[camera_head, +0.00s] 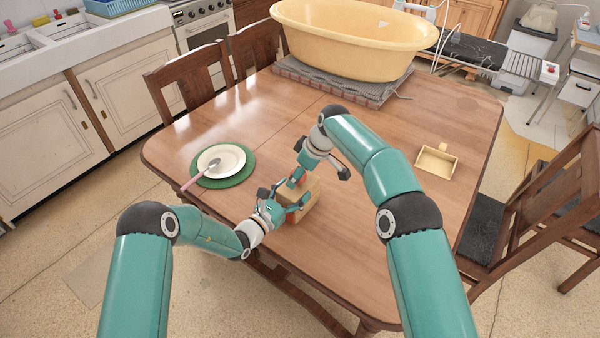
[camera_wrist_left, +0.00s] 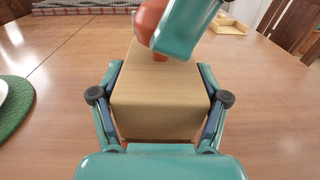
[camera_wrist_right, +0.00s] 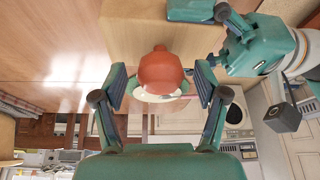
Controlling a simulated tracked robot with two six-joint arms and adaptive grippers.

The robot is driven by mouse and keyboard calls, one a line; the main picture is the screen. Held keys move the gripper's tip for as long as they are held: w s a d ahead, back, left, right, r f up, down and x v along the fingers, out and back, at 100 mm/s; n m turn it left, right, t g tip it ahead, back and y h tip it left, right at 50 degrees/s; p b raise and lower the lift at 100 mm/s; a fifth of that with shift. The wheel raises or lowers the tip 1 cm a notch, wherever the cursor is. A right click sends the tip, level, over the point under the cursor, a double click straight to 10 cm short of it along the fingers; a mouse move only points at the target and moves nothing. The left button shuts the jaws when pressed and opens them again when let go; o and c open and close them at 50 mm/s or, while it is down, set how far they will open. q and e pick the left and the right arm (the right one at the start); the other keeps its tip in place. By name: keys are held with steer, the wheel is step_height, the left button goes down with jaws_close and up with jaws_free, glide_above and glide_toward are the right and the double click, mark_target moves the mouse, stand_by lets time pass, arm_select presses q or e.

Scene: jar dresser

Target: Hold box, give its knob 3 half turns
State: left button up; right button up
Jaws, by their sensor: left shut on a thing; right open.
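The light wooden box (camera_head: 313,190) is on the table near its front edge. In the left wrist view the box (camera_wrist_left: 158,100) sits between the two fingers of my left gripper (camera_wrist_left: 161,88), which is shut on its sides. An orange-red knob (camera_wrist_right: 162,70) shows in the right wrist view, on the box. My right gripper (camera_wrist_right: 160,80) is open, one finger either side of the knob, with gaps visible. In the head view the right gripper (camera_head: 296,179) is over the box, and the knob is hidden there.
A plate (camera_head: 228,153) with a spoon lies on a green mat (camera_head: 243,178) left of the box. A small wooden tray (camera_head: 436,164) stands to the right. A yellow tub (camera_head: 350,45) is at the back on a grey mat. Chairs stand around the table.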

steer(key=c, duration=1.2)
steer(key=shift+o, duration=0.2)
steer(key=shift+r+m, duration=0.1)
steer(key=shift+m, duration=0.3)
steer(key=m+t+h, duration=0.1)
steer(key=m, duration=0.2)
steer(key=shift+m, duration=0.3)
steer(key=m, duration=0.2)
steer(key=m+t+h, duration=0.1)
steer(key=m, duration=0.1)
steer(key=shift+a+m+h, duration=0.15)
steer(key=shift+m+h, duration=0.15)
steer(key=m+h, duration=0.1)
steer(key=m, duration=0.2)
steer(key=shift+a+m, duration=0.1)
steer(key=shift+m, duration=0.2)
steer(key=m+h, duration=0.2)
steer(key=m, duration=0.2)
